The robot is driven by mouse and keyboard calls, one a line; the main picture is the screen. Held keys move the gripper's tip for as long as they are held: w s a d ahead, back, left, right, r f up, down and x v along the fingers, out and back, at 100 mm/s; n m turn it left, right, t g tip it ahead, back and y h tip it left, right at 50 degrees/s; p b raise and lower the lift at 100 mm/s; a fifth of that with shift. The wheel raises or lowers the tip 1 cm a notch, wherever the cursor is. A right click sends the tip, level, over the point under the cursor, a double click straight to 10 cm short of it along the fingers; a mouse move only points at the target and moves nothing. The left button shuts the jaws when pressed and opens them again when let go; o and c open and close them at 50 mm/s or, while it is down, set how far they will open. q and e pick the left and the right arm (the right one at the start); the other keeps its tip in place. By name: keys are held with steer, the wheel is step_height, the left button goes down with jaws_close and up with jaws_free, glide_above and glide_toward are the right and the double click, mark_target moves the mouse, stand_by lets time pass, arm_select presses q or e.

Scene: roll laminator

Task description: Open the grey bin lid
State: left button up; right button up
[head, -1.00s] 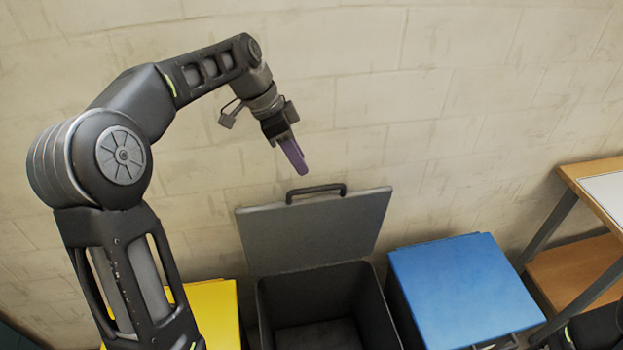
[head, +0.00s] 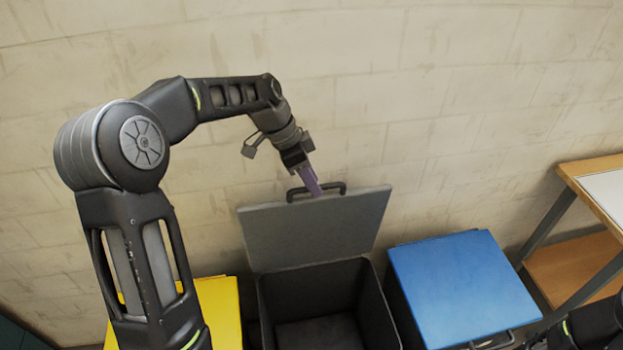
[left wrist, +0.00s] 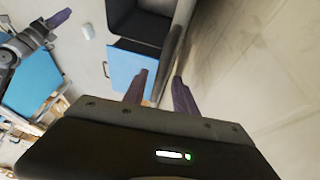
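The grey bin lid (head: 315,228) stands raised and leans back toward the wall, with its dark handle (head: 316,190) along the top edge. The grey bin (head: 385,318) below it is open and its dark inside shows. My left gripper (head: 312,183) is at the handle, its purple fingers overlapping it in the head view; I cannot tell whether they touch it.
A blue-lidded bin (head: 462,285) stands right of the grey bin, and a yellow-lidded bin (head: 220,310) stands left, partly behind my left arm. A wooden table (head: 590,178) is at the right. The pale block wall (head: 460,120) is close behind the bins.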

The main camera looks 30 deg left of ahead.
arm_select(q)
jaws_close()
stand_by(1.2)
